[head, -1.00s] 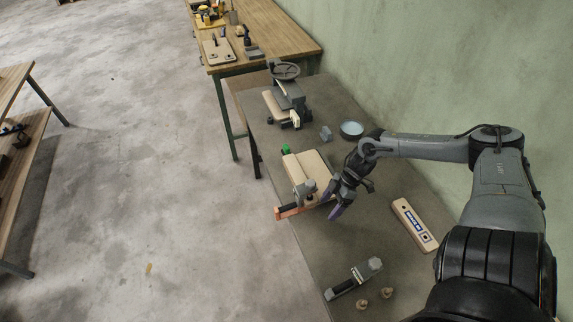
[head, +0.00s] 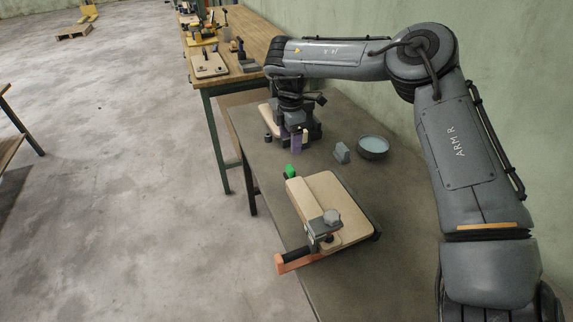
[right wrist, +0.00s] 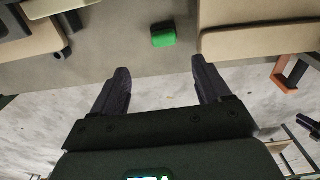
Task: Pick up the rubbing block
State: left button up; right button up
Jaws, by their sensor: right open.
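Two small blocks show on the grey bench; the frames do not settle which one is the rubbing block. A grey-blue block (head: 342,152) stands beside a round dish. A green block (head: 290,171) lies at the bench's left edge by the clamped board; it also shows in the right wrist view (right wrist: 163,37), ahead of the fingers. My right gripper (head: 298,140) points down at the far part of the bench, left of the grey-blue block. In the right wrist view the right gripper (right wrist: 161,72) is open, with nothing between its fingers. My left gripper is out of view.
The clamped curved board (head: 330,195) has a clamp with an orange bar (head: 293,262) jutting past the bench edge. The blue-filled dish (head: 373,147) stands near the wall. A wooden table (head: 240,45) with tools stands beyond. Bare bench (head: 400,245) lies right of the board.

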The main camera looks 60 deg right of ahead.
jog(key=f, duration=0.1)
jog(key=b, duration=0.2)
send_over(291, 168)
notch_tip(291, 168, down, 4)
jog(key=shift+w+a+f, duration=0.15)
jog(key=shift+f, duration=0.8)
jog(key=f+b, duration=0.1)
jog(key=f, duration=0.1)
jog(key=f+b, duration=0.1)
jog(key=f, duration=0.2)
jog(key=shift+d, duration=0.2)
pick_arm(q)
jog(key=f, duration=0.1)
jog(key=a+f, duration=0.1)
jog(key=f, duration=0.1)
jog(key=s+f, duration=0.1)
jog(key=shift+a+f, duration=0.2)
pick_arm(e)
jog(key=shift+r, duration=0.1)
jog(key=c, duration=1.1)
jog(key=shift+r, duration=0.15)
